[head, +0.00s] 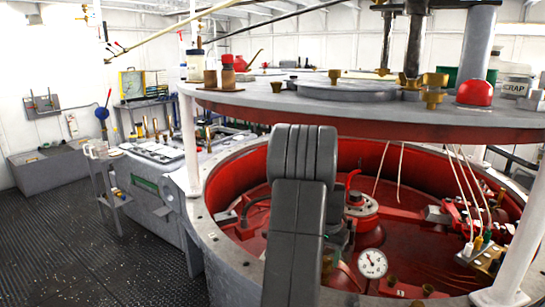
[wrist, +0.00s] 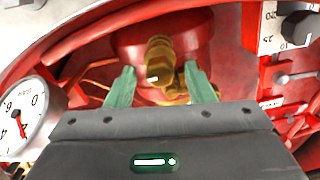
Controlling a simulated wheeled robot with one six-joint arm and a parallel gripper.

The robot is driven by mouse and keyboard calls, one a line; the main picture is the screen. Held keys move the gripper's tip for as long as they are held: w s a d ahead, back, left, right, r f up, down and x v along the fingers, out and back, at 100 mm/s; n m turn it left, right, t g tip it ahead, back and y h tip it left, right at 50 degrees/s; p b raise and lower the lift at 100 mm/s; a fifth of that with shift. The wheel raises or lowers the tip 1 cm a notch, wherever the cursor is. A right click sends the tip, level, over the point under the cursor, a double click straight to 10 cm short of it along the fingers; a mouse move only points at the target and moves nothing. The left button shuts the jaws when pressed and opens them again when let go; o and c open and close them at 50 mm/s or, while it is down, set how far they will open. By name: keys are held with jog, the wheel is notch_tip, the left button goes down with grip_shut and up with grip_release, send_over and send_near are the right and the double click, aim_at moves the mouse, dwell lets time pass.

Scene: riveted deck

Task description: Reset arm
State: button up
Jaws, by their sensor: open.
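My gripper (wrist: 161,82) is open in the wrist view, its two green fingers spread apart. A brass fitting (wrist: 158,58) on a red round housing (wrist: 190,32) shows beyond and between the fingertips. I cannot tell whether the fingers touch it; they are not closed on it. In the head view my grey arm (head: 300,190) reaches forward over the red-lined round well (head: 245,175). My gripper is mostly hidden behind the arm there.
A pressure gauge (head: 372,263) sits close to the right of my arm; a gauge (wrist: 22,122) is at the left in the wrist view. A round grey shelf (head: 270,98) overhangs the well, on white posts (head: 188,140). Dark floor (head: 90,250) is open at left.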

notch_tip(320, 180, up, 14)
notch_tip(320, 180, down, 14)
jog(key=shift+f, duration=0.2)
jog(key=n, duration=0.4)
jog(key=shift+b, duration=0.4)
jog(key=n+b, duration=0.1)
jog(key=n, duration=0.3)
jog(key=n+b, duration=0.1)
jog(key=n, duration=0.2)
jog(key=shift+n, duration=0.4)
jog(key=n+b, duration=0.1)
jog(key=n, duration=0.2)
jog(key=shift+n+b, duration=0.3)
jog(key=shift+n, duration=0.1)
jog(key=shift+r+n, duration=0.15)
jog(key=shift+n, duration=0.15)
jog(key=shift+r, duration=1.45)
